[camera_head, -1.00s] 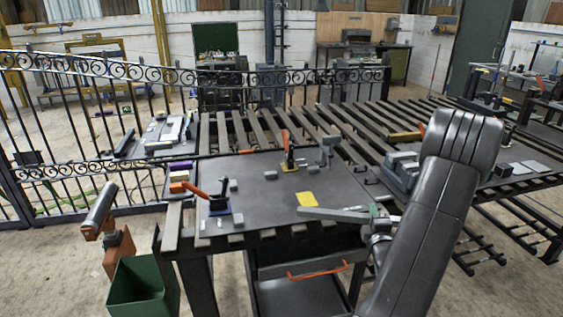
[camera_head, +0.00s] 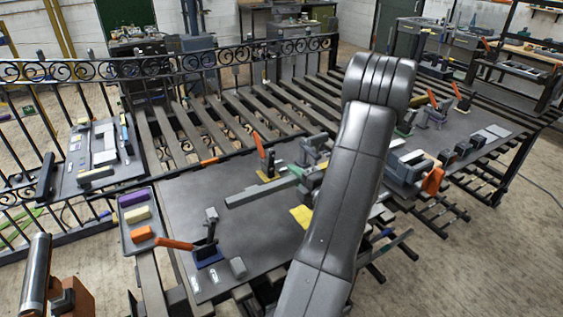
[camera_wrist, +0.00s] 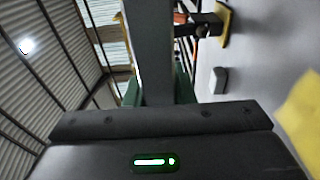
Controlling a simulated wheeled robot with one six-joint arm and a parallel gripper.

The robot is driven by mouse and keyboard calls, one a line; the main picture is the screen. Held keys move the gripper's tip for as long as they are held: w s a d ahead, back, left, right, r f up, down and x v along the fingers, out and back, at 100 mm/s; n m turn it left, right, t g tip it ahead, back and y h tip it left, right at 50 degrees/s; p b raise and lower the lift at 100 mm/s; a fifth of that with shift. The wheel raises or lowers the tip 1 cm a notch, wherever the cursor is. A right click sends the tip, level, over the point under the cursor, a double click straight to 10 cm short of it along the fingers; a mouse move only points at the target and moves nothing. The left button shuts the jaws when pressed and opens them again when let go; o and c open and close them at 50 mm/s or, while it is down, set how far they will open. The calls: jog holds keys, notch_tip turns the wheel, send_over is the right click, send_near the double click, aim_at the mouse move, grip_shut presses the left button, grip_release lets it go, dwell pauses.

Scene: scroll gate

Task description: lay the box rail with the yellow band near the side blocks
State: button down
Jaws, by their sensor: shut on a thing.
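My gripper (camera_head: 302,174) is shut on a long grey rail (camera_head: 258,191) and holds it over the dark table top (camera_head: 185,195). The rail points left in the head view; my arm hides part of the gripper. In the wrist view the rail (camera_wrist: 150,50) runs up from between the green fingers (camera_wrist: 158,88). No yellow band shows on its visible part. I cannot tell which are the side blocks. A flat yellow patch (camera_head: 301,215) lies near my arm.
A clamp with an orange handle (camera_head: 207,248) stands at the front left, another (camera_head: 264,158) at the back. A tray (camera_head: 124,228) with purple, cream and orange bars sits at the left. A scroll gate (camera_head: 165,67) stands behind. The table's left middle is clear.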

jog(key=shift+f+b, duration=2.5)
jog(key=shift+f, duration=0.4)
jog(key=c, duration=1.1)
grip_release()
jog(key=shift+c, duration=0.2)
jog(key=shift+f, duration=0.1)
jog(key=b+v, duration=0.1)
jog(key=v, duration=1.1)
jog(key=shift+s+d, duration=0.6)
